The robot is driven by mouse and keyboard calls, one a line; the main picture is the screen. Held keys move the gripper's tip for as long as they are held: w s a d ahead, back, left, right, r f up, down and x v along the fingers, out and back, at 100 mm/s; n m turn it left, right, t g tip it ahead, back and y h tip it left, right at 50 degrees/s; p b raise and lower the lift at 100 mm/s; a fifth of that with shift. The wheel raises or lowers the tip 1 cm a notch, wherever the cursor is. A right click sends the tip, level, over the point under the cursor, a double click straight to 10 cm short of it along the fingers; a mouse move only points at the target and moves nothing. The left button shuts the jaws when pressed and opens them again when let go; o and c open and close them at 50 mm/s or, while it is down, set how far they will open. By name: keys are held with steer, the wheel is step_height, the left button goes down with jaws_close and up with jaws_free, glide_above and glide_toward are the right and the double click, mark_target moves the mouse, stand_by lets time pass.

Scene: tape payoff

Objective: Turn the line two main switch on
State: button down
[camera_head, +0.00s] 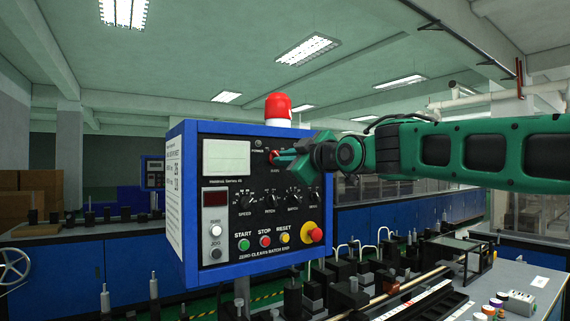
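A blue-framed control panel (222,262) with a dark face stands in the middle of the head view. A red switch knob (274,157) sits near the top right of its face, with a small label under it that is too small to read surely. My gripper (285,159) comes in from the right, with its fingertips right at this knob and partly covering it. I cannot tell whether the fingers touch it or how far apart they are. The knob's setting is not readable. No "line two" marking is legible on the panel.
The panel also carries several black dials (270,202), a green start button (244,244), a red stop button (265,241), a yellow reset button (285,238) and a red mushroom button (313,233). A red beacon (278,106) tops it. Machinery (440,290) fills the lower right.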

steer(key=shift+m, duration=0.4)
steer(key=shift+w+d+r+m, duration=0.1)
steer(key=shift+d+m, duration=0.05)
steer(key=shift+m, duration=4.1)
steer(key=shift+d+r+m, duration=0.1)
steer(key=shift+m, duration=4.45)
steer(key=c, duration=1.8)
jaws_free()
steer(key=shift+d, duration=0.1)
steer(key=shift+c, duration=0.2)
steer(key=v, duration=1)
steer(key=shift+s, duration=0.3)
